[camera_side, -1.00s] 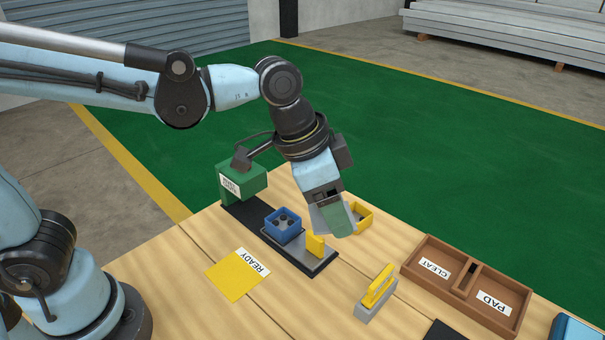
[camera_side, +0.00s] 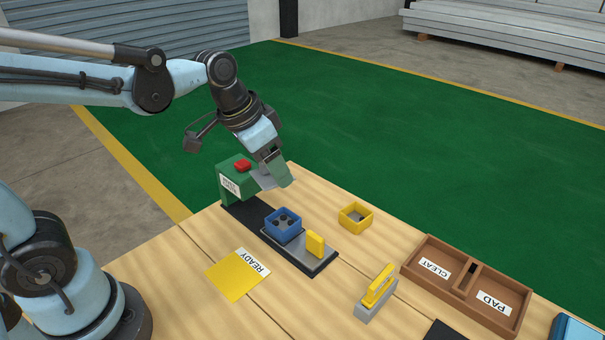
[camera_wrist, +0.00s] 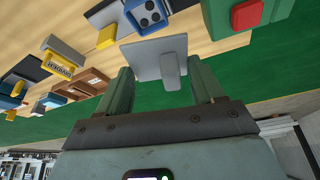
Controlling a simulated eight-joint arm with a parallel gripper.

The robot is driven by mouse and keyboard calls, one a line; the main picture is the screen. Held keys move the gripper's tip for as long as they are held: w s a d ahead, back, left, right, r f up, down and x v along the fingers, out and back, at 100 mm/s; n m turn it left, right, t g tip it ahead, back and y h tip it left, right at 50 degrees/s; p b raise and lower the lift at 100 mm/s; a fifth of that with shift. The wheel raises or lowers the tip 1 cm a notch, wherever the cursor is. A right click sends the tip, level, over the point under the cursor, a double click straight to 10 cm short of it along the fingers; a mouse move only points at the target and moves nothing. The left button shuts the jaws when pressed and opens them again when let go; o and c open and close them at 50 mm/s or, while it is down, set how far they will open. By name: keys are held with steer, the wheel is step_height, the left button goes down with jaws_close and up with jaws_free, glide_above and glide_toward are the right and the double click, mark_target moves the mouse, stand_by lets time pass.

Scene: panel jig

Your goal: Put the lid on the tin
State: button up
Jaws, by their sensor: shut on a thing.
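The lid, a flat grey plate with an upright tab (camera_wrist: 152,58), is held by my gripper (camera_wrist: 165,78) and shows below the fingers in the side view (camera_side: 262,179). My gripper is raised beside the green block, behind and above the blue tin. The tin is an open-topped blue square box (camera_side: 283,233) with several dark round things inside, standing on the dark jig base; part of it shows at the top of the wrist view (camera_wrist: 148,12). The lid is apart from the tin. The jaws' contact on the tab is not clear in the wrist view.
A green block (camera_side: 231,185) with a red button (camera_side: 242,166) stands at the jig's far end. A yellow block (camera_side: 315,245) is at its near end. A yellow open box (camera_side: 355,217), yellow-handled grey block (camera_side: 375,297), yellow READY card (camera_side: 235,277) and brown two-part tray (camera_side: 437,252) surround it.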

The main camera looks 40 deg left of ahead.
mark_target(263, 180)
steer(key=shift+w+d+f+m, duration=0.2)
steer(key=shift+d+f+m, duration=0.2)
steer(key=shift+f, duration=0.15)
steer(key=shift+w+d+f+m, duration=0.15)
steer(key=shift+d+f+m, duration=0.25)
steer(key=shift+f, duration=0.1)
steer(key=shift+h, duration=0.3)
steer(key=shift+f, duration=3.25)
steer(key=o, duration=1.2)
steer(key=shift+f, duration=0.1)
steer(key=v, duration=1.1)
steer(key=shift+s+r, duration=0.15)
steer(key=shift+r, duration=0.25)
steer(key=shift+s+a+n, duration=0.2)
steer(key=shift+s+n, duration=0.1)
steer(key=s+a+f+n+t+y, duration=0.1)
steer(key=n, duration=0.1)
steer(key=s+a+f+n+t, duration=0.1)
steer(key=f+n, duration=0.1)
steer(key=shift+s+a+t+y, duration=0.15)
steer(key=shift+a+t+y, duration=0.05)
steer(key=shift+t+y, duration=0.2)
